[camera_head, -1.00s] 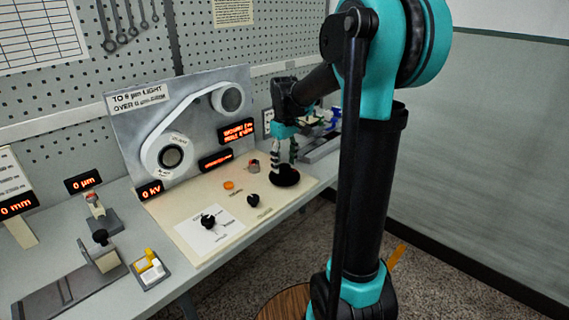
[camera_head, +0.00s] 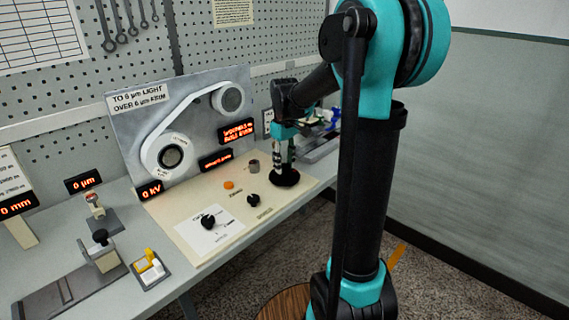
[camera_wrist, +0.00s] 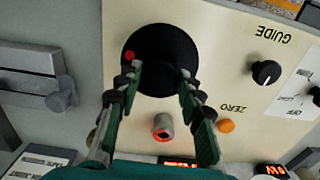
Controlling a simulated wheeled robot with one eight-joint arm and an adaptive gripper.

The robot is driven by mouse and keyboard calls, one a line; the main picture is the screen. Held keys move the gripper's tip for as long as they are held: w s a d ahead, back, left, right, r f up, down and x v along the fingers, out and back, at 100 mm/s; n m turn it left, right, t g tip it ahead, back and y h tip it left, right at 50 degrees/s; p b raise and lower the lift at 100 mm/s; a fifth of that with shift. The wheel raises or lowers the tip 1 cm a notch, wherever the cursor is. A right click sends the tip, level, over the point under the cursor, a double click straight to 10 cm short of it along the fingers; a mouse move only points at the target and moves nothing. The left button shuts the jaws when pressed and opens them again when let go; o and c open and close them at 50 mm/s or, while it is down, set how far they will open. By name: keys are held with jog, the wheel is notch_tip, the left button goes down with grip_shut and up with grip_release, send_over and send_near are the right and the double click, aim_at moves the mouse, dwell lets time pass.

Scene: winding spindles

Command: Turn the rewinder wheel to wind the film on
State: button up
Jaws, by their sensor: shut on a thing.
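The rewinder wheel (camera_head: 287,178) is a round black disc lying flat at the right end of the cream panel. In the wrist view the wheel (camera_wrist: 160,48) lies just past my fingertips, with a red dot on its left side. My gripper (camera_head: 284,165) points down over it. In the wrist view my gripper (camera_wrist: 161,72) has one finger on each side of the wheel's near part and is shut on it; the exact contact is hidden. White film runs between an upper reel (camera_head: 230,98) and a lower reel (camera_head: 171,155) on the upright grey board.
A grey, red-marked knob (camera_head: 252,166) and an orange button (camera_head: 229,185) are near the wheel. A black guide knob (camera_head: 254,200) and another black knob (camera_head: 209,221) sit left of it. Lit red displays (camera_head: 237,131) are behind. Other bench devices stand on both sides.

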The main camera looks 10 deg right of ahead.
jog(key=m, duration=0.4)
jog(key=shift+m, duration=0.4)
jog(key=m, duration=1.4)
jog(key=shift+m, duration=0.3)
jog(key=o, duration=1.2)
jog(key=shift+c, duration=0.2)
jog(key=shift+r, duration=0.1)
